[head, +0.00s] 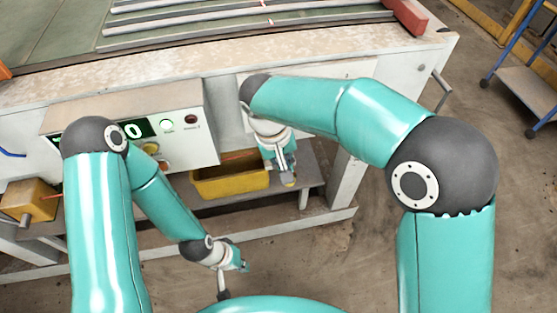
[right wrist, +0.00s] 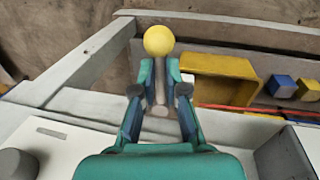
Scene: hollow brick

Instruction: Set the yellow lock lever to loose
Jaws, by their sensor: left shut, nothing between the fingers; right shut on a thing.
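The yellow lock lever (right wrist: 158,40) shows in the right wrist view as a round yellow knob on a grey shaft. My right gripper (right wrist: 160,90) is shut around the shaft, with the knob standing out beyond the fingertips. The lever's base and any loose or locked marking are hidden or too small to read. My left gripper (head: 242,266) is shut and empty, low over the floor and apart from the lever.
A control box (head: 180,105) with a lit display and buttons is on the machine front, partly behind my left arm. A yellow bin (head: 230,180) stands on the low shelf, left of the lever. A yellow block (head: 30,202) is at far left, a blue cart (head: 525,85) at right.

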